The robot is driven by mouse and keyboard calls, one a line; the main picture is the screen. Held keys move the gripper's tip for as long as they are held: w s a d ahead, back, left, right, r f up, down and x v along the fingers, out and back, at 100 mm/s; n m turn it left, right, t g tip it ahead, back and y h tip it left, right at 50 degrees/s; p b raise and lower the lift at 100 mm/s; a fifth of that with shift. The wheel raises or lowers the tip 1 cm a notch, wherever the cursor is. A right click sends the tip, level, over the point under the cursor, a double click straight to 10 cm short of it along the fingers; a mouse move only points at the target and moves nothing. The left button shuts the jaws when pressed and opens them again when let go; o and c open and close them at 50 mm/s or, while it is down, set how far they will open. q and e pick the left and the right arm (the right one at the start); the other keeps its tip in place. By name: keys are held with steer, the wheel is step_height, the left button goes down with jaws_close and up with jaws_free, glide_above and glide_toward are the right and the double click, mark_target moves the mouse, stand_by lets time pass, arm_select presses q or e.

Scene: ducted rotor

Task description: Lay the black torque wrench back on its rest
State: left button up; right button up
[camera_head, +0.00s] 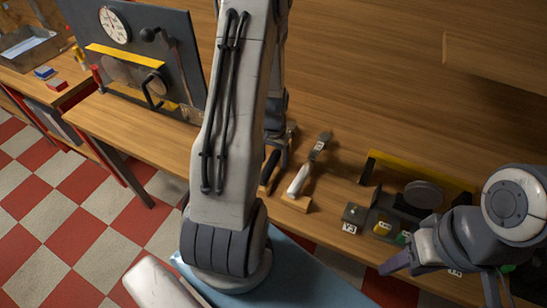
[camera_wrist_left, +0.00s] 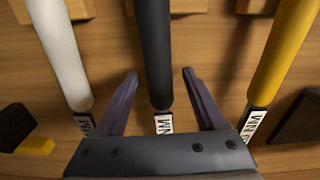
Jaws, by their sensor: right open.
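The black torque wrench (camera_wrist_left: 154,55) runs lengthwise between the two fingers of my left gripper (camera_wrist_left: 160,85) in the left wrist view. The fingers are apart, with a gap on each side of the handle. Its far end overlaps a wooden block (camera_wrist_left: 190,5); I cannot tell whether it touches it. In the head view its dark handle (camera_head: 270,167) shows beside my left arm, which hides my left fingers. A white-handled wrench (camera_wrist_left: 60,50) lies to its left and a yellow-handled one (camera_wrist_left: 283,50) to its right in the wrist view. My right gripper (camera_head: 442,277) is open and empty at the right.
The white-handled wrench (camera_head: 300,179) rests on a wooden block (camera_head: 297,203) in the head view. A yellow fixture with a grey disc (camera_head: 423,194) and small labelled blocks (camera_head: 354,215) stand to the right. A dark gauge panel (camera_head: 140,45) stands at the back left.

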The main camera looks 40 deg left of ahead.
arm_select(q)
step_height(320, 180, up, 10)
steer(key=shift+s+r, duration=0.15)
steer(key=shift+r, duration=0.1)
stand_by(0.5)
steer(key=s+d+r+m, duration=0.1)
steer(key=d+r+m, duration=0.2)
steer(key=d, duration=0.7)
steer(key=s+d+r+m, duration=0.1)
steer(key=d+r+m, duration=0.15)
steer(key=d, duration=0.65)
steer(key=s+d+r+m, duration=0.2)
steer(key=s+d, duration=0.3)
steer(key=s, duration=0.2)
steer(key=s+d+r+m+h, duration=0.1)
steer(key=s+d+r+m, duration=0.1)
steer(key=s+d, duration=0.4)
steer(key=shift+s+r+m, duration=0.25)
steer(key=shift+s+m, duration=0.2)
steer(key=shift+m, duration=0.1)
